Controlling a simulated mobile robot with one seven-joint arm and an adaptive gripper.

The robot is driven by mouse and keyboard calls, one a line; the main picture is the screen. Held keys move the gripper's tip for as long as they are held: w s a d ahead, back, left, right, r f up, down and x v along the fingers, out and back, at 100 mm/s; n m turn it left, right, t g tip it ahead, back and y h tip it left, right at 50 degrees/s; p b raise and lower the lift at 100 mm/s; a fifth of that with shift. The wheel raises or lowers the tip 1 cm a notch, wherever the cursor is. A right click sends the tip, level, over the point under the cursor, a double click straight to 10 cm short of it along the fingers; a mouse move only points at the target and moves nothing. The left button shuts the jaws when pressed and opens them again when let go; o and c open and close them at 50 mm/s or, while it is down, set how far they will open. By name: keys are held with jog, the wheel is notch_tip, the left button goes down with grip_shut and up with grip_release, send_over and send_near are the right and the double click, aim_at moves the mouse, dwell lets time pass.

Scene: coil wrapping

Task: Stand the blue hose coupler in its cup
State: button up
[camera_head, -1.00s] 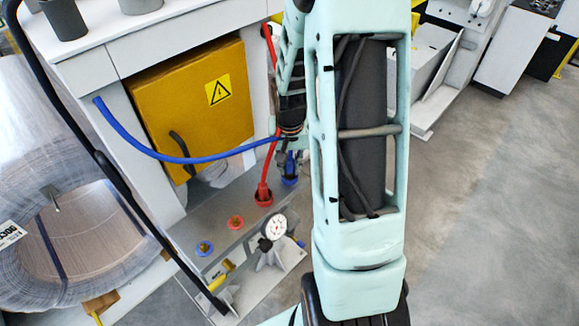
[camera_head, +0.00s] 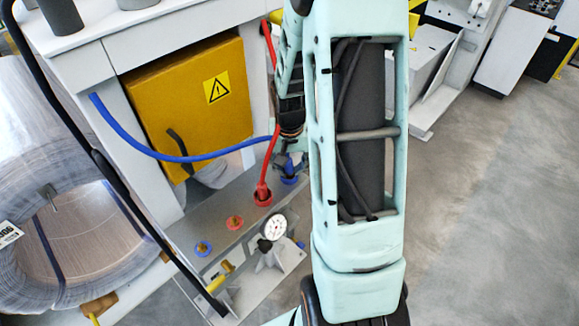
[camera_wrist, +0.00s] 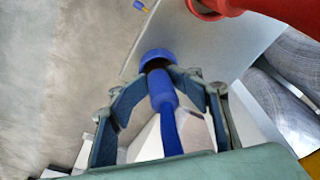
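The blue hose coupler (camera_head: 290,164) stands roughly upright at the blue cup (camera_head: 289,180) on the grey bench in the head view. In the wrist view the coupler (camera_wrist: 161,88) lies between my fingertips, its far end at the dark mouth of the blue cup (camera_wrist: 157,54). I cannot tell how deep it sits. My gripper (camera_wrist: 160,80) has a finger close against each side of the coupler and looks shut on it. The blue hose (camera_head: 185,159) runs from the coupler to the white cabinet. My arm partly hides the gripper in the head view.
A red coupler with its hose stands in a red cup (camera_head: 263,198) beside the blue one. A yellow cabinet door (camera_head: 195,105) stands behind; wrapped coil (camera_head: 75,235) lies left.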

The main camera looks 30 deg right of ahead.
jog(key=shift+s+a+f, duration=0.15)
jog(key=shift+s, duration=0.1)
